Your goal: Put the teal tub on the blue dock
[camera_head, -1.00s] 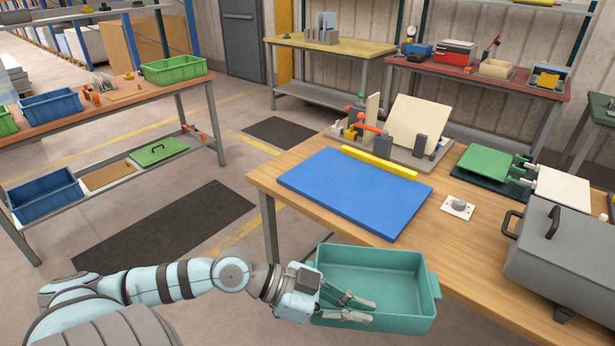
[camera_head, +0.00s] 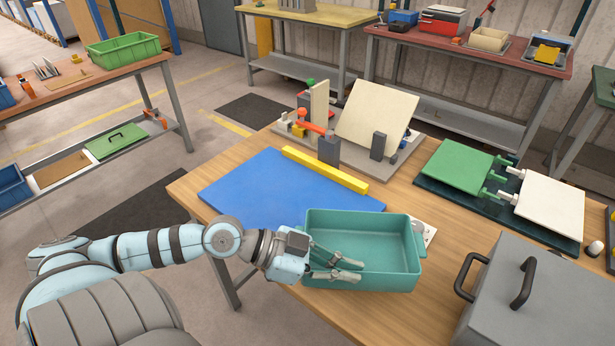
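The teal tub (camera_head: 395,284) is an open, empty box with a handle on its right end. It looks level and appears raised above the table's front part, in front of the blue dock. My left gripper (camera_head: 345,267) is at the tub's left end and seems shut on it; the fingers show against the tub's inside, and the left handle is hidden. The blue dock (camera_head: 270,188) is a flat blue slab on the wooden table, bare on top, with its right front part hidden behind the tub. My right gripper is not in view.
A yellow bar (camera_head: 325,170) runs along the dock's back edge. Behind it stands a fixture with an upright cream panel (camera_head: 376,117). A grey case (camera_head: 530,300) with black handles stands at the right front. Green and white plates (camera_head: 458,166) lie at the right back.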

